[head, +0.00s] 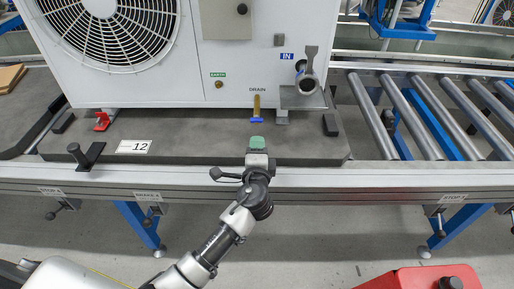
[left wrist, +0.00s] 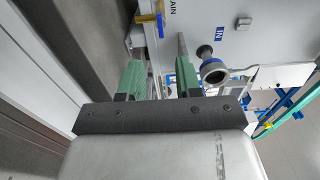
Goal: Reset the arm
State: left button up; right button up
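My left arm reaches up from the lower left in the head view. Its gripper (head: 257,143) with green fingertips is at the front edge of the grey board, below the drain valve. In the left wrist view the two green fingers (left wrist: 159,78) stand apart with nothing between them. The brass drain valve with a blue handle (head: 256,108) is on the white pump unit (head: 330,25), beyond the fingertips and apart from them. My right gripper is in neither view.
A grey fitting (head: 307,82) sits at the IN port, right of the drain. A plate marked 12 (head: 134,147), a red clamp (head: 102,121) and a black post (head: 75,151) are to the left. Rollers (head: 455,120) run right. A red object (head: 410,279) is at the lower right.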

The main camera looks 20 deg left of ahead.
pick_arm(q)
jog(key=s+a+f+n+g, duration=0.3)
jog(key=s+f+n+g, duration=0.15)
jog(key=s, duration=0.25)
jog(key=s+a+f+n+g, duration=0.3)
jog(key=s+f+n, duration=0.15)
jog(key=s, duration=0.35)
jog(key=s+d+n+g+h, duration=0.1)
jog(key=s+n+g+h, duration=0.4)
jog(key=s, duration=1.2)
notch_tip(320, 180, down, 28)
jog(key=s+m+g, duration=0.1)
jog(key=s+g, duration=0.1)
jog(key=g, duration=0.1)
jog(key=s+a+r+p, duration=0.1)
jog(key=s+a+p, duration=0.1)
jog(key=s+p, duration=1.3)
jog(key=shift+s+r+g, duration=0.4)
jog(key=shift+g, duration=0.05)
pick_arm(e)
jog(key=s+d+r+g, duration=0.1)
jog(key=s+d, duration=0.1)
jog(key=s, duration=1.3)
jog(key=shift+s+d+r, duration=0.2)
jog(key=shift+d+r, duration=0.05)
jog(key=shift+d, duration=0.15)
